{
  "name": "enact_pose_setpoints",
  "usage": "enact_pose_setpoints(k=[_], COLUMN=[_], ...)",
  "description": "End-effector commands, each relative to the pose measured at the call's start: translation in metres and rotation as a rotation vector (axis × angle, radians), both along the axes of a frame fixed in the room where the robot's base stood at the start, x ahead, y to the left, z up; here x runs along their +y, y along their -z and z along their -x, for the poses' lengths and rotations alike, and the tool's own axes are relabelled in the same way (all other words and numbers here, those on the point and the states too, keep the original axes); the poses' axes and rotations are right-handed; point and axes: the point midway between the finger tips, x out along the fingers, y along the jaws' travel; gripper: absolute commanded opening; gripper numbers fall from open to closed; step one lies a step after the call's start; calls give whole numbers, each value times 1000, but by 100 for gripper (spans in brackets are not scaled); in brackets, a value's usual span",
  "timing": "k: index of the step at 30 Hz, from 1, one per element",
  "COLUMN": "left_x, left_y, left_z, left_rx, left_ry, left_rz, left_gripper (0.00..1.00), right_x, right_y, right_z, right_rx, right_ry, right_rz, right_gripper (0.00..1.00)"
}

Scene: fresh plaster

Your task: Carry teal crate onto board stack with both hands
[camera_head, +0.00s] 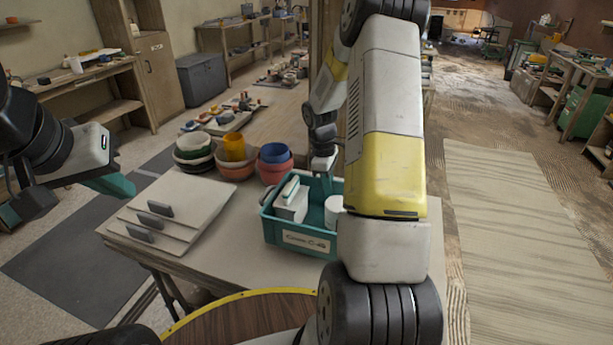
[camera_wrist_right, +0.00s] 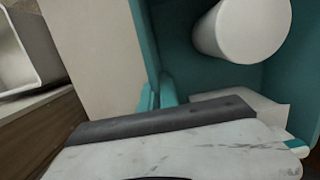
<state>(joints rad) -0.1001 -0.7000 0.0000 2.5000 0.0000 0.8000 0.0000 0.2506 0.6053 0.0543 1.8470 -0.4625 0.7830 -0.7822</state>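The teal crate (camera_head: 300,239) stands upright on the table, holding a white block-like item (camera_head: 291,203) and a white cylinder (camera_head: 333,212). The board stack (camera_head: 190,200), pale boards with dark grey strips, lies flat left of it, apart from the crate. My right gripper (camera_head: 322,165) is at the crate's far rim, partly hidden by my arm. In the right wrist view its teal fingertips (camera_wrist_right: 159,93) are close together at the crate wall (camera_wrist_right: 148,40); whether they clamp it is unclear. My left gripper (camera_head: 115,186) is left of the boards, away from the crate; its finger gap does not show.
Stacked bowls and pots (camera_head: 233,152) stand close behind the crate and boards. A tray of small items (camera_head: 225,118) lies further back. A round wooden top (camera_head: 240,320) is at the near edge. My right arm hides the table's right part.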

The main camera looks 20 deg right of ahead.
Motion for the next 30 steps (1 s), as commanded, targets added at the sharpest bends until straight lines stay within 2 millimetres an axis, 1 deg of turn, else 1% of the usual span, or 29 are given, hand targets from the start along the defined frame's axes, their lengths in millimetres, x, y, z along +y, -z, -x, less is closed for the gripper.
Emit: enact_pose_setpoints(k=[1,9,21,22,24,25,30], left_x=[0,0,0,0,0,0,0], left_y=[0,0,0,0,0,0,0], left_z=[0,0,0,0,0,0,0], left_rx=[0,0,0,0,0,0,0], left_ry=[0,0,0,0,0,0,0], left_rz=[0,0,0,0,0,0,0], left_gripper=[0,0,0,0,0,0,0], right_x=[-4,-2,-2,-2,-2,-2,-2], right_y=[1,32,36,37,37,37,37], right_z=[1,1,0,1,1,1,1], right_rx=[0,1,0,1,1,1,1], right_ry=[1,0,0,0,0,0,0], right_rz=[1,0,1,1,1,1,1], right_gripper=[0,0,0,9,22,26,26])
